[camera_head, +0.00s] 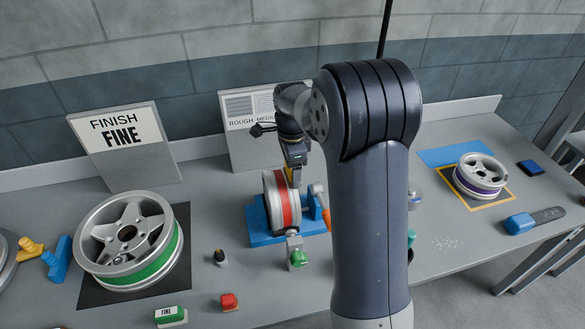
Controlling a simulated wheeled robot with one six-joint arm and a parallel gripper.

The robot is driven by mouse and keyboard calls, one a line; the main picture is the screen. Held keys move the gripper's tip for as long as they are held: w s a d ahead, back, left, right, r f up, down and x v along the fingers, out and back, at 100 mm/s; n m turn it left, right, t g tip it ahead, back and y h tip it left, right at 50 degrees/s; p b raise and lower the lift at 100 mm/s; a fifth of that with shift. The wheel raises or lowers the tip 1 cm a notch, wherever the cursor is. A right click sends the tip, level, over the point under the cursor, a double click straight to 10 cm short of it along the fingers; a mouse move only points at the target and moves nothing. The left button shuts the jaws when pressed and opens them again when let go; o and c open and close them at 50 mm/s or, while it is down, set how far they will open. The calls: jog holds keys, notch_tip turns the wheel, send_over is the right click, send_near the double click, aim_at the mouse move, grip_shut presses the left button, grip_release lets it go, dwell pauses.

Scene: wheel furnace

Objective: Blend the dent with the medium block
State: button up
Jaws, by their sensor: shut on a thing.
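My gripper (294,174) is pointed down at the top of the upright wheel in the middle of the bench. It is shut on a small block, of which only a yellowish edge shows; I take it to be the medium block, but no label is readable. The wheel (281,203) is silver with a red band and stands on edge in a blue stand (261,233). The block is at or very near its upper rim; I cannot tell whether they touch. The dent cannot be made out.
A purple-banded wheel (480,177) and a blue-headed tool (521,223) are at right.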

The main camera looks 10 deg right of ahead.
jog(key=shift+w+p, duration=0.85)
jog(key=shift+w, duration=0.95)
jog(key=shift+s+b, duration=0.5)
jog(key=shift+s, duration=0.65)
notch_tip(320, 180, up, 5)
jog(key=p, duration=0.4)
jog(key=shift+r, duration=2)
